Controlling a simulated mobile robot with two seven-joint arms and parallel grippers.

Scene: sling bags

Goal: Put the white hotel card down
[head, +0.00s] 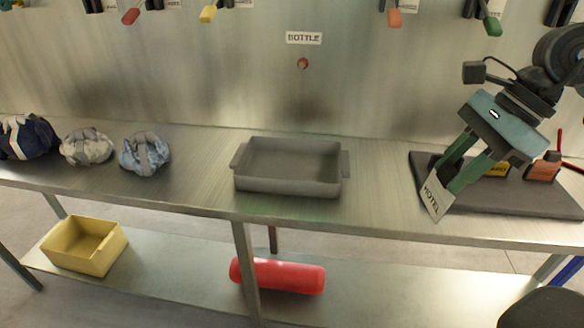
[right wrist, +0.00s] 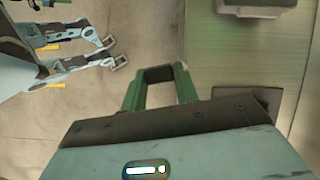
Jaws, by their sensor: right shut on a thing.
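The white hotel card (head: 437,198), lettered HOTEL, is tilted in my right gripper (head: 447,187). In the head view, the green fingers are shut on its upper part. The card hangs over the left front part of a dark grey board (head: 530,201) on the table; whether it touches the board cannot be told. In the right wrist view, the green fingers of my right gripper (right wrist: 158,74) show, but the card's lettered face does not. My left gripper is not in view.
A grey tray (head: 289,187) stands mid-table, with bare table (head: 380,190) beside it. Several wrapped bundles (head: 86,146) lie at the left. The lower shelf holds a yellow bin (head: 70,262) and a red roll (head: 280,275).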

